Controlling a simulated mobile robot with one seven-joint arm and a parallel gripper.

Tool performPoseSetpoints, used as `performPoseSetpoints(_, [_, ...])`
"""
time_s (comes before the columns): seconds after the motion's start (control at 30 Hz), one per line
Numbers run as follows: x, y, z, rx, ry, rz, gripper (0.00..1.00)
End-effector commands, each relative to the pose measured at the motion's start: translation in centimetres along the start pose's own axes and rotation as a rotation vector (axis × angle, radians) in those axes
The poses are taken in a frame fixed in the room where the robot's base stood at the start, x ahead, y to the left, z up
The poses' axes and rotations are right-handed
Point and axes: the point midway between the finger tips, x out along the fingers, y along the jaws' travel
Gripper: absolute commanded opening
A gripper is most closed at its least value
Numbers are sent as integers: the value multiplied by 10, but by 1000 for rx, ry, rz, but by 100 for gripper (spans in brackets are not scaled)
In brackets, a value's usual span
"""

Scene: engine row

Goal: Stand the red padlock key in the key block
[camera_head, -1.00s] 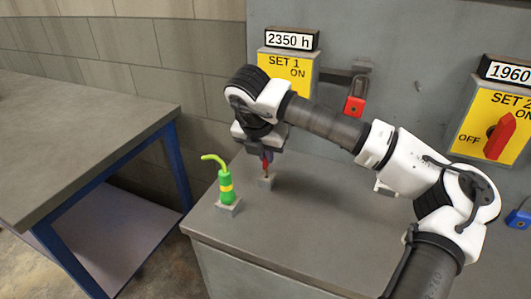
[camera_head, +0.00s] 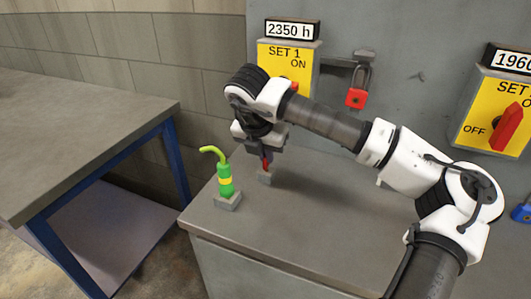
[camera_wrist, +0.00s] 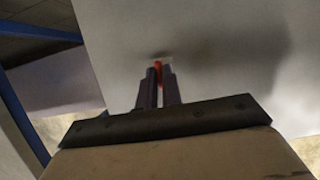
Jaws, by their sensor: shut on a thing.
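My gripper (camera_head: 265,155) is shut on the red padlock key (camera_head: 266,163) and holds it upright at the small grey key block (camera_head: 265,179). The key's lower end meets the top of the block, and little or no shaft shows between the red part and the block. I cannot tell how deep the key sits. In the wrist view, the red key (camera_wrist: 158,70) shows between the fingers (camera_wrist: 158,92). The block (camera_wrist: 160,55) is a small blurred patch just beyond the fingertips.
A green oil can (camera_head: 225,182) with a bent spout stands on a grey base left of the key block. A red padlock (camera_head: 356,98) hangs on the cabinet by the yellow SET 1 panel (camera_head: 282,58). The grey top is clear to the right. A table (camera_head: 80,135) stands at left.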

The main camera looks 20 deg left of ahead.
Motion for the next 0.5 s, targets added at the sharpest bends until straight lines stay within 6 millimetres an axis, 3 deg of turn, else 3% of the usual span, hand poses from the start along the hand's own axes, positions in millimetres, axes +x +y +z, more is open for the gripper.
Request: performPoseSetpoints(0.5, [12,0,-4,0,0,0,0])
